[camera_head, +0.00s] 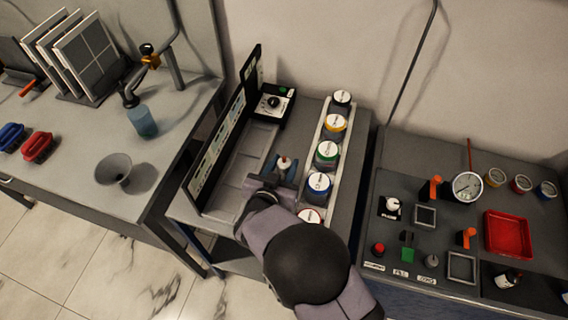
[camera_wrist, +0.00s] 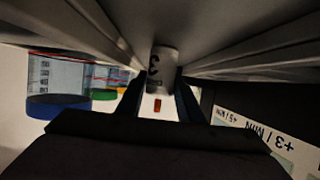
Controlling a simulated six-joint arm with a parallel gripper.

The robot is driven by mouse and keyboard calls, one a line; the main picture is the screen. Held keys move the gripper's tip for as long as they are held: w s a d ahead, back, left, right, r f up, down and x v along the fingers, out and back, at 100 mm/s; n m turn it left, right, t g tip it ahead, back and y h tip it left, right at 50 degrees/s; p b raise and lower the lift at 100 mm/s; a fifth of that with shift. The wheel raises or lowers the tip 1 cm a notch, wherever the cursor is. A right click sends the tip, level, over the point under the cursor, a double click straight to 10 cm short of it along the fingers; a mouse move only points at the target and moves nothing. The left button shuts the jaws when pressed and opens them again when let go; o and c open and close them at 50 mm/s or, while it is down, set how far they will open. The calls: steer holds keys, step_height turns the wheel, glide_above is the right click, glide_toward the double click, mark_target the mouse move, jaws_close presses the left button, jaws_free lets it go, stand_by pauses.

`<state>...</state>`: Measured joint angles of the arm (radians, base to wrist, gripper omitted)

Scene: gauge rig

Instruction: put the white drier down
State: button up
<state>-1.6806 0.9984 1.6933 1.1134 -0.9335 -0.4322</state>
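The white drier (camera_head: 285,162) is a small white bottle with a dark orange tip. In the camera_head view it shows between the fingers of my gripper (camera_head: 279,172), above the grey middle bench. In the camera_wrist view the white drier (camera_wrist: 162,70) is between both fingertips (camera_wrist: 160,95), which press close on its sides, with the orange tip showing below. My gripper appears shut on it. My forearm and wrist hide part of the bench's front. I cannot tell how high the drier is above the surface.
A row of jars with coloured lids (camera_head: 327,152) stands right of the gripper. A tall dark panel (camera_head: 226,130) stands left, and a black dial box (camera_head: 272,103) behind. The grey tray area (camera_head: 245,160) beside the gripper is bare. A gauge panel (camera_head: 420,255) stands farther right.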

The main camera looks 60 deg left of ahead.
steer(key=shift+o, duration=1.2)
steer(key=shift+r, duration=0.15)
steer(key=shift+s+r+p, duration=0.15)
steer(key=shift+r+p, duration=0.05)
steer(key=shift+p, duration=0.1)
steer(key=p+v, duration=0.5)
steer(key=v, duration=0.5)
steer(key=shift+o, duration=0.5)
steer(key=shift+p+v, duration=0.5)
steer(key=shift+v, duration=0.35)
steer(key=shift+f, duration=0.1)
